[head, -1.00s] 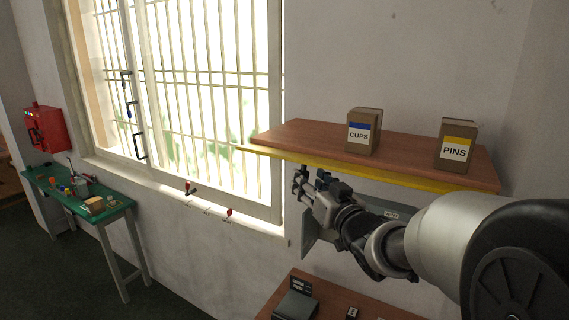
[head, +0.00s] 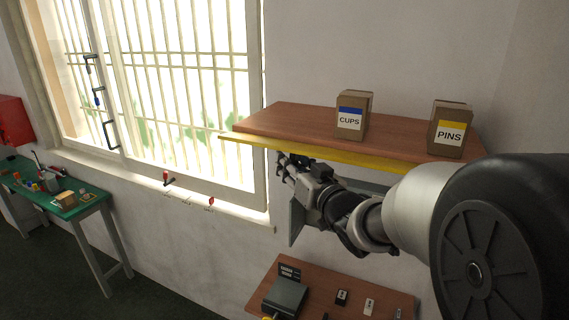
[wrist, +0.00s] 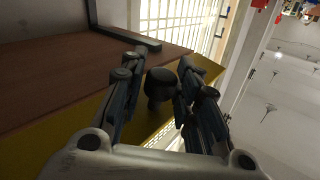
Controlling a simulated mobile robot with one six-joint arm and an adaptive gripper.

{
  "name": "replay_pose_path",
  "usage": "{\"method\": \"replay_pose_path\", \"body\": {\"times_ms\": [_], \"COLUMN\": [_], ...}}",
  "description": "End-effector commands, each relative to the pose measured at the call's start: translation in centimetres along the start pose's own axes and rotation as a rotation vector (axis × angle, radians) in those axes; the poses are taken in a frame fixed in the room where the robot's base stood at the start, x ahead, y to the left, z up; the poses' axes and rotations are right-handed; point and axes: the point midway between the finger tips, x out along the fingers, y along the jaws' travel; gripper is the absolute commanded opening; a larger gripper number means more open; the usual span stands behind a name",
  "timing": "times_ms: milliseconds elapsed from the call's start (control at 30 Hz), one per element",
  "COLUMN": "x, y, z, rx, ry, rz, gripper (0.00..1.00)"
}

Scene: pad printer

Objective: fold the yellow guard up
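The yellow guard (head: 330,155) is a thin yellow strip along the front edge of a wooden shelf in the head view. In the wrist view it is a broad yellow surface (wrist: 60,145) beside the brown shelf top. A black round knob (wrist: 158,84) shows at the guard, between my fingers. My gripper (head: 284,164) is at the guard's underside, left of its middle. In the wrist view my gripper (wrist: 166,68) has its fingers apart, one on each side of the knob. Small gaps seem to show; contact is unclear.
Boxes marked CUPS (head: 352,116) and PINS (head: 450,130) stand on the shelf (head: 290,122). Below is a wooden table (head: 330,283) with a grey device (head: 285,297). A barred window (head: 170,90) is at left, above a green bench (head: 90,205).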

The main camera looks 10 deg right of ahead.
Motion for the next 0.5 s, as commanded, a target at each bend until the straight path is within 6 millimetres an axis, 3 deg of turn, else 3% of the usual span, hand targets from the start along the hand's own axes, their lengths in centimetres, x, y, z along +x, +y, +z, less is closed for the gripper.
{"method": "replay_pose_path", "body": {"times_ms": [367,500], "x": [0.0,0.0], "y": [-0.01,-0.01], "z": [-0.02,-0.02], "rx": [0.0,0.0], "ry": [0.0,0.0], "rz": [0.0,0.0], "gripper": [0.02,0.0]}}
